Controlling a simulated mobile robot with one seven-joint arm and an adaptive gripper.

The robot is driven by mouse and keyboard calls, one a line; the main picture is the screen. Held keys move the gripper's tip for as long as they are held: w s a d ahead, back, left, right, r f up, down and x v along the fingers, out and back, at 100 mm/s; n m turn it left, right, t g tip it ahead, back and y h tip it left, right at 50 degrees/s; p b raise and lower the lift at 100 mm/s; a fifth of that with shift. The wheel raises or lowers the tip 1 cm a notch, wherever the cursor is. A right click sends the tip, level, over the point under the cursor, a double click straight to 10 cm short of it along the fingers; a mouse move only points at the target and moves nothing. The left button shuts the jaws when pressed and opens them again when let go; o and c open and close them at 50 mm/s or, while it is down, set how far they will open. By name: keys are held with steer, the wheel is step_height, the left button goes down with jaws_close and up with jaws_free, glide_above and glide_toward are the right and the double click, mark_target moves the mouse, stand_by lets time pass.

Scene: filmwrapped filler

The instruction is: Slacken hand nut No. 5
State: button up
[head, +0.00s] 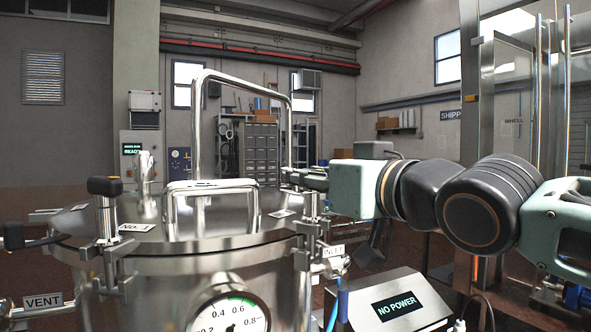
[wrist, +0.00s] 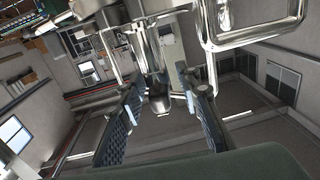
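My gripper (head: 303,178) is at the right side of the steel vessel's lid (head: 85,222), above a clamp post (head: 311,206) at the rim. In the wrist view my gripper (wrist: 160,82) is open, its two ribbed fingers apart. A steel hand nut or post with a dark end (wrist: 159,103) stands between them; I cannot tell whether either finger touches it. Its number is not legible, so I cannot confirm it as No. 5. Another hand nut with a black knob (head: 104,187) stands at the lid's front left, beside a "No." label (head: 137,227) whose digit is unclear.
A bent steel handle (head: 212,192) rises from the lid, with a taller tube frame (head: 196,120) behind. A pressure gauge (head: 232,313) is on the vessel front. A "NO POWER" panel (head: 397,305) stands at lower right. VENT (head: 43,301) and INLET (head: 333,250) tags hang at the sides.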

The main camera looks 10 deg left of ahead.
steer(key=shift+p+x, duration=0.3)
steer(key=shift+x, duration=1.65)
jaws_close()
